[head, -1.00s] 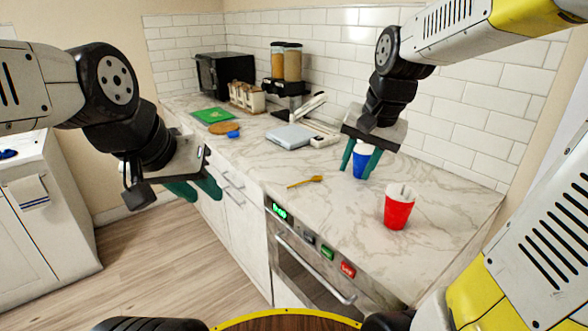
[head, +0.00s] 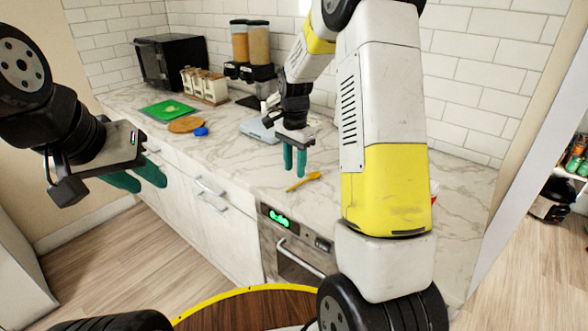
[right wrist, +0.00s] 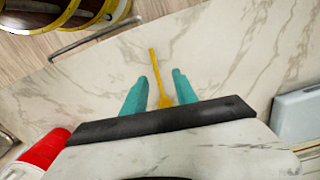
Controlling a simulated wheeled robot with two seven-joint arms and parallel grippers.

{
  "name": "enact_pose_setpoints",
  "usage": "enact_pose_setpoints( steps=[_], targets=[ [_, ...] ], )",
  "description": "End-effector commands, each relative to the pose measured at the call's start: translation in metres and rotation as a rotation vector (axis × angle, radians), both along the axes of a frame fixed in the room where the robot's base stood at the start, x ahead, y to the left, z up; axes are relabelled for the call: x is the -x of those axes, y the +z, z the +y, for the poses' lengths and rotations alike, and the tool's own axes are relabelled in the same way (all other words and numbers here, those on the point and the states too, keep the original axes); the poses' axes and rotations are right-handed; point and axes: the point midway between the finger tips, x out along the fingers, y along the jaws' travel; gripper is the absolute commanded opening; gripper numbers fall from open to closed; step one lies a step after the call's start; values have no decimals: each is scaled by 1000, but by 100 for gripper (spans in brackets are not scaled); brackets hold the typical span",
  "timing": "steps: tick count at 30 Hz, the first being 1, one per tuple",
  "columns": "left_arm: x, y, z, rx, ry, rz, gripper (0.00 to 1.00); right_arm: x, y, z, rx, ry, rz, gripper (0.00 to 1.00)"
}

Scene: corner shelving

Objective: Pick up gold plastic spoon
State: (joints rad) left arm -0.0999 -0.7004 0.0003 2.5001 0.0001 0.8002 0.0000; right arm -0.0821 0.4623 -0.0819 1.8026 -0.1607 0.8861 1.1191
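The gold plastic spoon (head: 303,181) lies on the marble counter (head: 240,165) near its front edge. My right gripper (head: 295,172) is above the counter close to the spoon, fingers pointing down. In the right wrist view the spoon (right wrist: 155,72) shows between the two teal fingers of the right gripper (right wrist: 159,92), its handle pointing away. These fingers are apart, with clear space on both sides of the spoon. My left gripper (head: 143,178) is open and empty at the left, in front of the counter.
A red cup (head: 434,190) is mostly hidden behind my right arm; it also shows in the right wrist view (right wrist: 42,152). A grey-blue scale-like device (head: 260,130), a blue lid-like item (head: 201,132), a round board (head: 186,124) and a green board (head: 168,110) lie farther back.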

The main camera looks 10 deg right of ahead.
Motion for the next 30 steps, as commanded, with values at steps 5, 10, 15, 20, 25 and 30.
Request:
enact_pose_setpoints(
  steps=[5,10,15,20,25,30],
  targets=[
    [0,0,0,0,0,0,32,5,-26,-5,-1,-1,4,35],
    [0,0,0,0,0,0,32,5,-47,-5,-1,1,1,35],
    [0,0,0,0,0,0,32,5,-51,-5,-1,1,-1,35],
    [0,0,0,0,0,0,32,5,-50,-5,-1,1,-1,35],
    [0,0,0,0,0,0,32,5,-51,-5,-1,2,-1,35],
    [0,0,0,0,0,0,32,5,-54,-5,-1,2,-1,35]
  ],
)
